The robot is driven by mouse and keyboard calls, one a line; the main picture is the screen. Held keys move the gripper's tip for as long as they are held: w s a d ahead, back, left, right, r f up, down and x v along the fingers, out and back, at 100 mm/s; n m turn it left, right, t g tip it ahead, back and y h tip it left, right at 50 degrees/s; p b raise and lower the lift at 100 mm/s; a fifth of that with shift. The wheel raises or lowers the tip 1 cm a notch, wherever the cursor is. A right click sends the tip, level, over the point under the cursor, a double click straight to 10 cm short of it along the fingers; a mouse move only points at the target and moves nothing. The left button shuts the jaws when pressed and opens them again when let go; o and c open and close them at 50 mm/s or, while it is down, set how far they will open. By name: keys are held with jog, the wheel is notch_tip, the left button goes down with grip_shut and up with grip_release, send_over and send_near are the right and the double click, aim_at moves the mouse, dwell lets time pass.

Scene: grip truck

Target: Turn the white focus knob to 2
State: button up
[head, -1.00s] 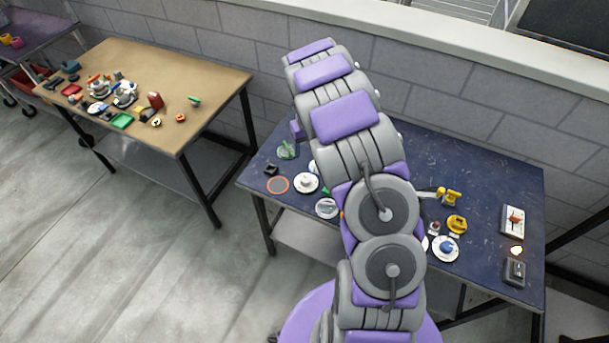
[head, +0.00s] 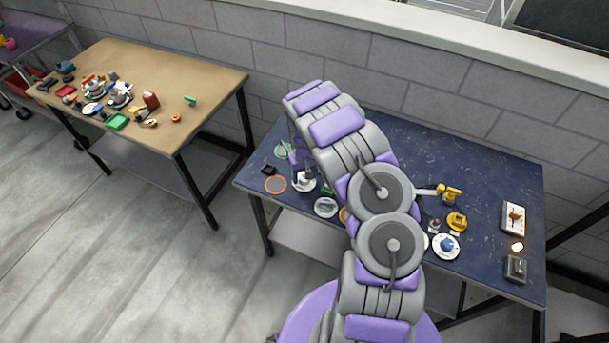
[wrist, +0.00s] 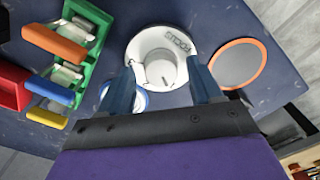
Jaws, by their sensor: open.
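The white focus knob (wrist: 160,73) stands at the centre of a white round dial with dark "FOCUS" lettering (wrist: 178,46) in the wrist view. The dial also shows on the blue table in the head view (head: 304,184), partly covered by my gripper. My gripper (wrist: 165,72) is open, its two dark blue fingers on either side of the knob in the picture. I cannot tell whether the fingers touch it. No number on the dial is readable.
An orange-rimmed grey disc (wrist: 238,64) lies right of the dial. A green frame with coloured handles (wrist: 75,55) stands to its left, and a blue-rimmed white dish (wrist: 130,97) sits close below. More fixtures, including a yellow one (head: 456,221), occupy the blue table (head: 400,130).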

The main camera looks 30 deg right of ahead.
jog(key=shift+a, duration=0.15)
jog(key=c, duration=1)
jog(key=shift+c, duration=0.2)
jog(key=shift+f+m, duration=0.1)
jog(key=shift+m, duration=0.2)
jog(key=m+b, duration=0.2)
jog(key=m, duration=0.2)
jog(key=m+b, duration=0.1)
jog(key=m, duration=0.6)
dwell(0.3)
